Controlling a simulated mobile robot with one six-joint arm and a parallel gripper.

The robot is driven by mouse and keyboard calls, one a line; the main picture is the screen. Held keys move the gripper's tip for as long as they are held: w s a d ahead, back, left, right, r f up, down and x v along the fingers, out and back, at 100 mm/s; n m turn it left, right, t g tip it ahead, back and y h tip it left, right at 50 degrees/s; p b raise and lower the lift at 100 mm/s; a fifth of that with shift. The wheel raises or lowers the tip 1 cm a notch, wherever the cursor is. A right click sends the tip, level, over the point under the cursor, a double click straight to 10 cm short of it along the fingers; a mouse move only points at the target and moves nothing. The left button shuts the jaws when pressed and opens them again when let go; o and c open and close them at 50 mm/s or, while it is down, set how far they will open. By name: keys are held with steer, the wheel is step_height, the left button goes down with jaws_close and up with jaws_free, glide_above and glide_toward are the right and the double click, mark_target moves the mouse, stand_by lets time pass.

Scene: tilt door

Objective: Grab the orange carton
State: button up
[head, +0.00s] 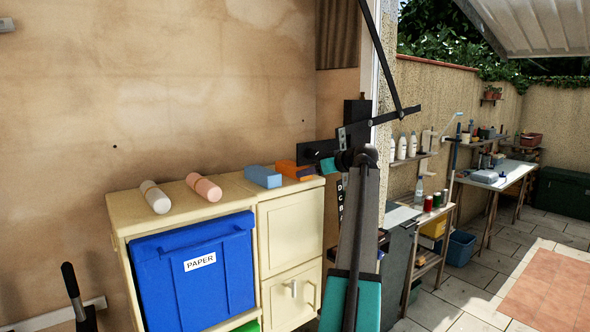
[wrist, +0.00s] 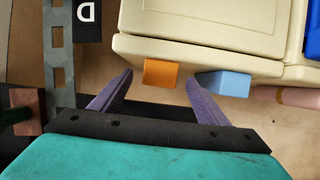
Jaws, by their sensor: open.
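The orange carton (head: 286,167) lies on the right end of the cream cabinet top (head: 236,192) in the head view, partly hidden by my gripper (head: 308,171). In the wrist view the orange carton (wrist: 161,73) shows between and just ahead of the two purple fingertips of my gripper (wrist: 159,78). The fingers are spread apart and hold nothing. I cannot tell whether the carton's near end lies between them in depth.
A blue carton (head: 263,176) lies just left of the orange one, close to one fingertip in the wrist view (wrist: 224,83). A pink cylinder (head: 204,187) and a cream cylinder (head: 154,196) lie farther left. A blue PAPER bin (head: 196,290) sits in the cabinet.

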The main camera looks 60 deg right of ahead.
mark_target(307, 181)
steer(key=p+x, duration=0.1)
steer(key=x, duration=0.1)
steer(key=shift+w+d, duration=0.15)
steer(key=shift+w, duration=0.25)
steer(key=shift+w+d+f+p, duration=0.15)
steer(key=shift+w+f+p, duration=0.15)
steer(key=shift+w+p, duration=0.15)
steer(key=shift+c, duration=0.2)
steer(key=c, duration=1.1)
